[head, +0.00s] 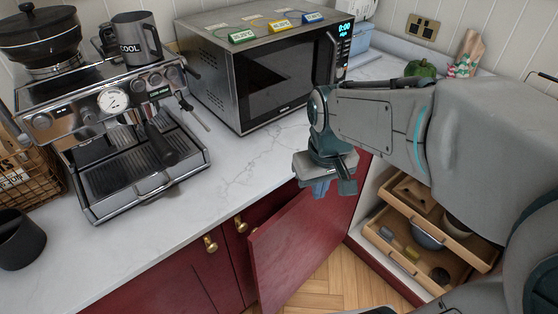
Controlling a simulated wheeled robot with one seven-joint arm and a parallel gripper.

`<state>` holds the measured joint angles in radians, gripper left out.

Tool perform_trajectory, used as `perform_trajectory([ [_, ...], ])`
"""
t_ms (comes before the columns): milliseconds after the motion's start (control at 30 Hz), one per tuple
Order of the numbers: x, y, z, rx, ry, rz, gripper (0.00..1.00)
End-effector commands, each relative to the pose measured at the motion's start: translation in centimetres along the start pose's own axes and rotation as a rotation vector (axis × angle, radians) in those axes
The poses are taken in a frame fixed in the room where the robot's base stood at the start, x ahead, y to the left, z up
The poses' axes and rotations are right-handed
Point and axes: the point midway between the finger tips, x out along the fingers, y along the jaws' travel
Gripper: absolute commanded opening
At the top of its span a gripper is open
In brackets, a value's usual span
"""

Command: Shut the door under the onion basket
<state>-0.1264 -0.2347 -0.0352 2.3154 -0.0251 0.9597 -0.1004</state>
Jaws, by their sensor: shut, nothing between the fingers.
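A red cabinet door (300,243) below the counter stands open, swung out from the cabinet front. A wire basket (32,178) with a label sits on the counter at the far left, cut by the picture edge. I cannot make out onions in it, and the open door is well to its right. My gripper (331,190) is above the door's upper edge, by the counter's front edge. It points down and is shut and empty. I cannot tell whether it touches the door. My arm hides part of the right side.
Closed red fronts with brass knobs (210,244) are left of the open door. Wooden drawers (408,262) stand pulled out at the right. A microwave (262,78) and an espresso machine (125,135) stand on the white counter (247,168). Wooden floor (335,285) shows below.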

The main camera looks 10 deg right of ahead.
Motion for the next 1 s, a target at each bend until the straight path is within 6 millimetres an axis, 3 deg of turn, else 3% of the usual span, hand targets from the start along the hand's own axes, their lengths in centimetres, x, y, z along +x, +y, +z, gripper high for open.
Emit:
perform_trajectory([
  [100, 0.9, -0.8, -3.2, -0.109, -0.080, -0.002, 0.00],
  [300, 3.4, -2.8, -7.9, -0.294, -0.202, 0.001, 0.00],
  [500, 6.0, -4.8, -10.8, -0.434, -0.291, 0.009, 0.00],
  [733, 7.6, -5.8, -11.8, -0.497, -0.333, 0.013, 0.00],
  [1000, 11.3, -5.5, -10.6, -0.499, -0.337, 0.012, 0.00],
])
